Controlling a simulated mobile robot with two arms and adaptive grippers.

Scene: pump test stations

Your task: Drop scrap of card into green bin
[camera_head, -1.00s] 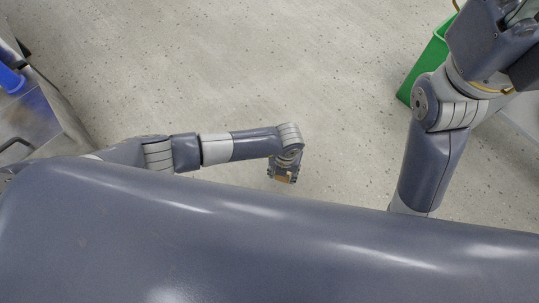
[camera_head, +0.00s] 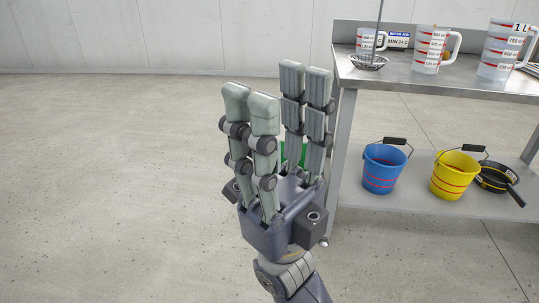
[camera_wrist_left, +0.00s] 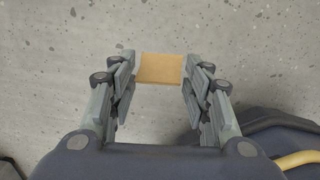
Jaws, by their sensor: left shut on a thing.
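In the left wrist view the scrap of card (camera_wrist_left: 160,69), a small tan piece, is held between the fingertips of my left gripper (camera_wrist_left: 159,72), with grey speckled floor behind it. My left gripper is outside the head view. My right gripper (camera_head: 277,95) stands upright in the middle of the head view, fingers up and apart, with nothing seen between them. A little of the green bin (camera_head: 303,155) shows behind the right gripper's fingers, beside the steel table. Most of the bin is hidden.
The floor at left is clear.

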